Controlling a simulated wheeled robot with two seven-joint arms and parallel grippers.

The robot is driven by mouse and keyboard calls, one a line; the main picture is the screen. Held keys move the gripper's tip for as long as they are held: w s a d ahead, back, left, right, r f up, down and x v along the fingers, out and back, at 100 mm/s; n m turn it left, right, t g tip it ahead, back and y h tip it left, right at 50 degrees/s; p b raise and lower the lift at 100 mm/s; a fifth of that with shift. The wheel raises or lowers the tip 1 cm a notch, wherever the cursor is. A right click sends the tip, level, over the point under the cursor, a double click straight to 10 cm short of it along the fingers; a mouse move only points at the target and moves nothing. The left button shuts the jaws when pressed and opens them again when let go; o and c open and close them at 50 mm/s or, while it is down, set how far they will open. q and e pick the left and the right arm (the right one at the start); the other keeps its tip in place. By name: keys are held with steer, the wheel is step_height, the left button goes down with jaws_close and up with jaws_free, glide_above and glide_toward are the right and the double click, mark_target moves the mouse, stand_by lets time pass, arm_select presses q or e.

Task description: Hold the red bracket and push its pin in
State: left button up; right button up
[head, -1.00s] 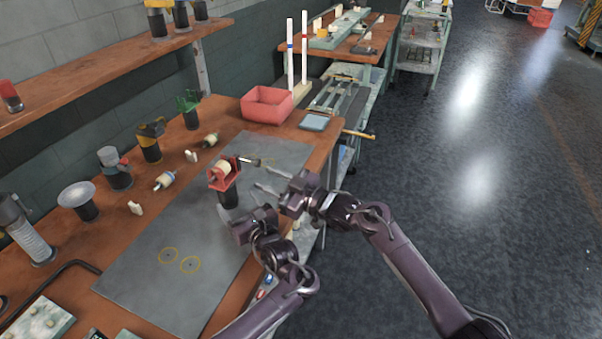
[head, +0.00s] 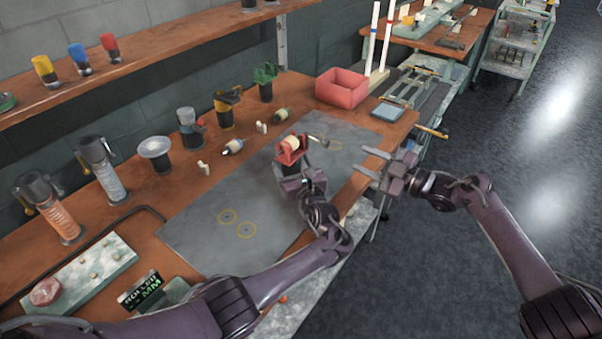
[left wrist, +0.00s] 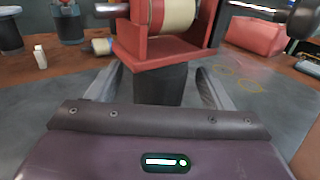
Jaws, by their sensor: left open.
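The red bracket (head: 291,151) holds a cream roller (head: 290,142) and sits on a dark post at the grey mat's far part. The pin (head: 316,139) sticks out from the bracket's right side; in the left wrist view its dark end (left wrist: 302,20) shows at upper right. My left gripper (head: 292,170) is low at the bracket's near side. In the left wrist view its open fingers (left wrist: 160,82) stand either side of the dark post (left wrist: 160,86), just below the bracket (left wrist: 165,52), with gaps showing. My right gripper (head: 361,161) is open and empty, right of the pin and apart from it.
Several fixtures on posts, such as the yellow one (head: 226,105), and loose rollers (head: 233,147) line the wall side. A red bin (head: 342,88) and blue pad (head: 387,113) lie beyond. The near part of the mat (head: 205,240) is clear.

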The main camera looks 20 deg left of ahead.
arm_select(q)
steer(key=shift+w+a, duration=0.35)
steer(key=shift+w, duration=0.1)
